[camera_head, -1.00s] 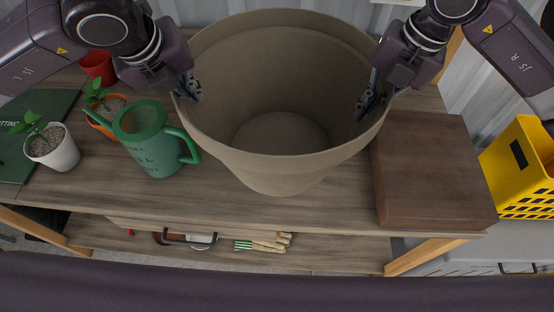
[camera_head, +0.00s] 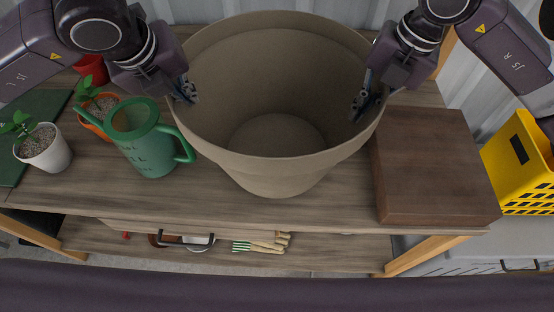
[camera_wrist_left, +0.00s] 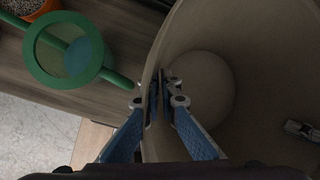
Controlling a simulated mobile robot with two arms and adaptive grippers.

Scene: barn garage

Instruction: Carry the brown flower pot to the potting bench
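The large brown flower pot (camera_head: 272,170), upright and empty, is over the middle of the wooden potting bench (camera_head: 90,190) in the head view. I cannot tell whether its base touches the bench top. My left gripper (camera_head: 186,92) is at the pot's left rim. In the left wrist view the left fingers (camera_wrist_left: 160,88) are closed with the pot wall (camera_wrist_left: 151,62) between them, one outside and one inside. My right gripper (camera_head: 364,100) is at the right rim, with fingertips showing inside the pot; its outer finger is hidden.
A green watering can (camera_head: 146,140) stands close to the pot's left. Potted seedlings (camera_head: 44,148) and a dark green mat (camera_head: 40,112) are further left. A brown wooden block (camera_head: 432,165) is close on the right, with a yellow crate (camera_head: 520,165) beyond.

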